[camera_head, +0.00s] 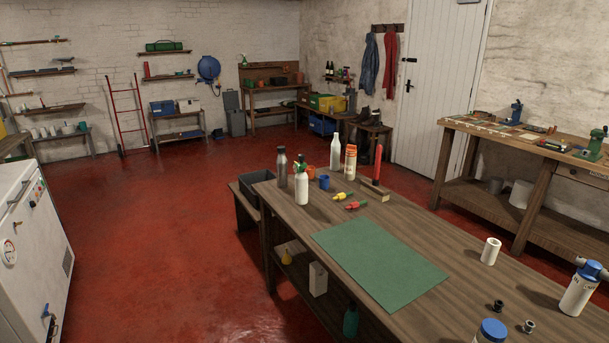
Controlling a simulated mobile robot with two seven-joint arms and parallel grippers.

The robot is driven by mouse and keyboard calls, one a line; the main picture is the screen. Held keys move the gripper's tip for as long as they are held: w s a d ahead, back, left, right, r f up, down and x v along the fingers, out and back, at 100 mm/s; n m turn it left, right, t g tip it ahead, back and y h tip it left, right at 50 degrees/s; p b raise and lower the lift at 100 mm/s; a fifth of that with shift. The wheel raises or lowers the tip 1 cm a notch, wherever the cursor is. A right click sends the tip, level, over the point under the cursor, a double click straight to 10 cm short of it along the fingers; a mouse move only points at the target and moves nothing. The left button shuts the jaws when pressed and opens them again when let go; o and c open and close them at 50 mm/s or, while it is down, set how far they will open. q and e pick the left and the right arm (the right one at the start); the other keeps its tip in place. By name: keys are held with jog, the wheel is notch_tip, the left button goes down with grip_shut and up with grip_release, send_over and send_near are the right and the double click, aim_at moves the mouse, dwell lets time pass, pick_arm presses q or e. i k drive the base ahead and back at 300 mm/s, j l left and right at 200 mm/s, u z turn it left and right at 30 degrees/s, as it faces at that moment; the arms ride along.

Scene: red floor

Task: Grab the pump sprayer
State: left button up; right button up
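A green mat (379,264) lies mid-table. Several bottles (301,190) stand at the far end. Red floor (170,230) is open to the left.

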aim_at(302, 177)
jog(key=i, duration=0.1)
jog(key=i+j+z, duration=0.1)
jog(key=z, duration=0.45)
jog(key=i+j+z, duration=0.4)
jog(key=j+z, duration=0.2)
jog(key=j, duration=0.15)
jog(key=i+j, duration=0.15)
jog(key=j, duration=0.2)
jog(key=i+j+z, duration=0.1)
jog(key=j, duration=0.25)
jog(key=i+j, duration=0.15)
jog(key=j, duration=0.2)
jog(key=i+j, duration=0.1)
jog(key=j, duration=0.25)
jog(key=i+j+z, duration=0.1)
jog(key=j, duration=0.25)
